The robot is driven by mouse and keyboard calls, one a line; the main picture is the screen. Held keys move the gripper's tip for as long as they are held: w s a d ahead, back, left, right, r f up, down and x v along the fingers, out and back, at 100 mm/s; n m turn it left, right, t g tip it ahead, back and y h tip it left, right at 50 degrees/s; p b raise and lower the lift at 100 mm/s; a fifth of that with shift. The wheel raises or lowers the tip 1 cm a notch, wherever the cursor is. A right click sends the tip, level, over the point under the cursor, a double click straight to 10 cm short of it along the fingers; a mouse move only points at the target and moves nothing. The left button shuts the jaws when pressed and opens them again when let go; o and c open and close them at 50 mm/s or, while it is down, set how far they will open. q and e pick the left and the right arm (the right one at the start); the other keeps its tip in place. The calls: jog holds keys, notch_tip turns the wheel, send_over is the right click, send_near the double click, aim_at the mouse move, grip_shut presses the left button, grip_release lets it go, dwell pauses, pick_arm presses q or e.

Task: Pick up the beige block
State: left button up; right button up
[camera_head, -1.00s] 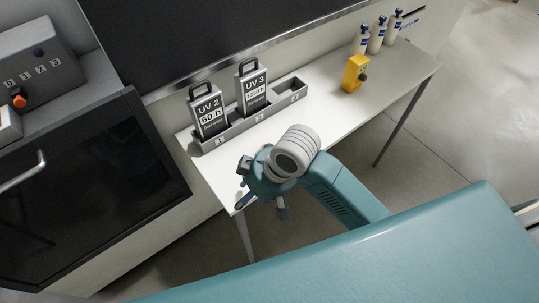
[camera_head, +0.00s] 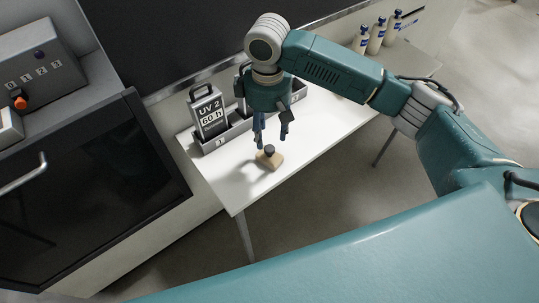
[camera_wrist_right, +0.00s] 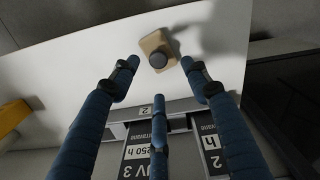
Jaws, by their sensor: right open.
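The beige block (camera_head: 270,161) lies on the white table, with a dark round knob on top. In the right wrist view the block (camera_wrist_right: 150,43) shows at the top, beyond and between the fingertips. My right gripper (camera_head: 271,135) is open and points down just above the block, apart from it as far as I can see. Its blue fingers (camera_wrist_right: 165,85) are spread and empty in the wrist view. My left gripper is not in view.
The white table (camera_head: 240,190) is clear in front of the block. Behind it a grey rack holds the UV 2 cartridge (camera_head: 209,115) and the UV 3 cartridge (camera_wrist_right: 137,150). Several white bottles (camera_head: 376,36) stand at the back right. A dark-fronted cabinet (camera_head: 90,190) stands left.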

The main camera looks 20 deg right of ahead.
aim_at(270, 148)
notch_tip(270, 148, down, 3)
jog(key=shift+r, duration=0.1)
jog(key=f+p, duration=0.2)
jog(key=f, duration=0.2)
jog(key=shift+d+f, duration=0.1)
jog(key=shift+d, duration=0.1)
jog(key=shift+f, duration=0.55)
grip_shut()
